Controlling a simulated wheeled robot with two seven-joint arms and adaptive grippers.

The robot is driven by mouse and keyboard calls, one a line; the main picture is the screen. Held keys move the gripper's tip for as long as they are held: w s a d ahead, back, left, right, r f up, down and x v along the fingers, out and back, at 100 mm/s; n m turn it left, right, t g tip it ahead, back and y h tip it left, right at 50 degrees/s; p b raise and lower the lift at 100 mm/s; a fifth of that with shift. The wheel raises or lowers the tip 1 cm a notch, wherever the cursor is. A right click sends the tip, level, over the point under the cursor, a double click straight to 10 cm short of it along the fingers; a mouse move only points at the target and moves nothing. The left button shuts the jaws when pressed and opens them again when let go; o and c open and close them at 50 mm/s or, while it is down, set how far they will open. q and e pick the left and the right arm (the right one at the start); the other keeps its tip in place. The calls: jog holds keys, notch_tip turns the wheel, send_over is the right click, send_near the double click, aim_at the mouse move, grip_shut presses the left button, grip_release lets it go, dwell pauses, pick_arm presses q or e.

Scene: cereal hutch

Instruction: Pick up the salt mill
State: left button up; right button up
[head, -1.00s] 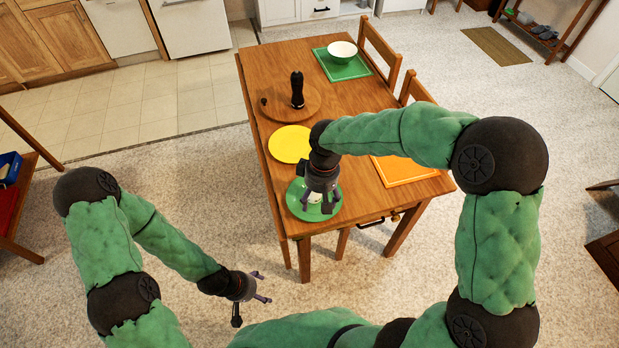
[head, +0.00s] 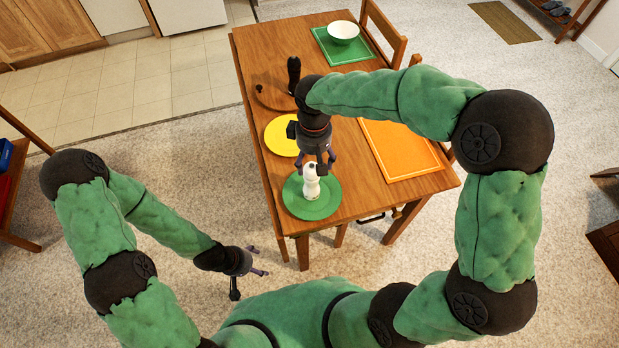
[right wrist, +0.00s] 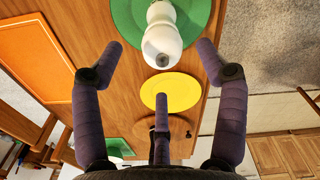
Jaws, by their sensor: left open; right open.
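The white salt mill (head: 311,184) stands upright on a round green plate (head: 329,204) at the near end of the wooden table. In the right wrist view the mill (right wrist: 162,42) shows just beyond the fingers, with the green plate (right wrist: 128,22) behind it. My right gripper (head: 322,164) is open and empty, just above and behind the mill's top in the head view. In the right wrist view its fingers (right wrist: 161,75) are spread apart, and I cannot tell if any touches the mill. My left gripper (head: 259,262) is open and empty, low and left of the table.
A yellow round plate (head: 281,136) lies behind the green one. A dark mill (head: 294,76) stands on a round wooden board (head: 270,97). An orange mat (head: 398,153) lies to the right. A white bowl (head: 343,32) sits on a green mat (head: 325,49) at the far end.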

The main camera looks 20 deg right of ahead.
aim_at(314, 168)
jog(key=f, duration=0.2)
jog(key=f+b, duration=0.1)
jog(key=f, duration=0.1)
jog(key=shift+s+f, duration=0.2)
jog(key=shift+f, duration=0.2)
jog(key=shift+w+a+f+b, duration=0.15)
jog(key=shift+f+b, duration=0.35)
jog(key=shift+f, duration=0.45)
jog(key=shift+w+d+f+b, duration=0.15)
jog(key=shift+f+b, duration=0.3)
jog(key=shift+f, duration=0.45)
jog(key=shift+w+a+f+b, duration=0.1)
jog(key=shift+w+f+b, duration=0.1)
jog(key=shift+f+b, duration=0.55)
jog(key=shift+f, duration=0.15)
jog(key=shift+p, duration=0.3)
jog(key=shift+c, duration=0.3)
grip_shut()
